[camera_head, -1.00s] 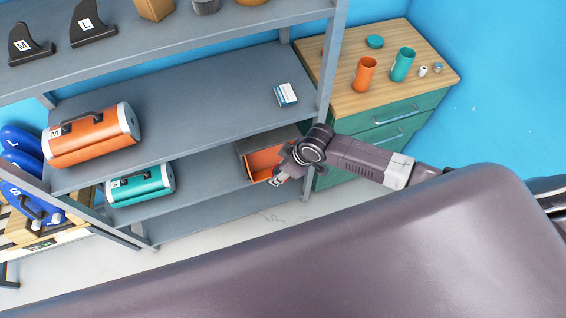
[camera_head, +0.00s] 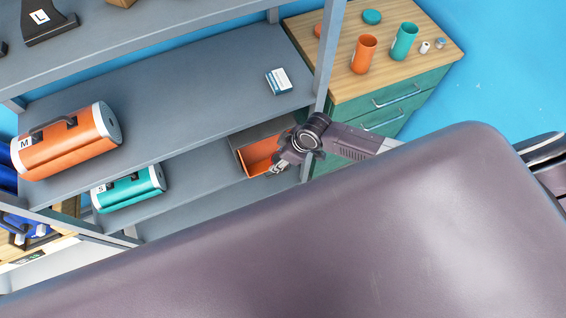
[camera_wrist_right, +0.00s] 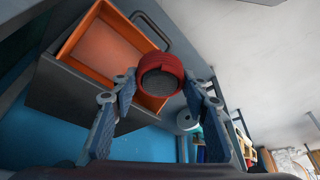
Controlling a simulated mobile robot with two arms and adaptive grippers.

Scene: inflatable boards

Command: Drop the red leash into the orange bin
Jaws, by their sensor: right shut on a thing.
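The red leash (camera_wrist_right: 161,76) is a round red piece with a dark grey face, held between the two fingers of my right gripper (camera_wrist_right: 160,88) in the right wrist view. In the head view my right gripper (camera_head: 281,165) is at the front right of the orange bin (camera_head: 258,157), and I cannot make out the leash there. The bin is a grey box with an orange inside on a low shelf. It also shows in the wrist view (camera_wrist_right: 95,45), behind and left of the leash; its visible inside looks empty. My left gripper is not in view.
The grey shelf unit (camera_head: 150,95) has an upright (camera_head: 322,60) close to my right arm. An orange case (camera_head: 68,142) and a teal case (camera_head: 128,188) lie to the left. A green cabinet (camera_head: 395,100) with cups on top stands at the right.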

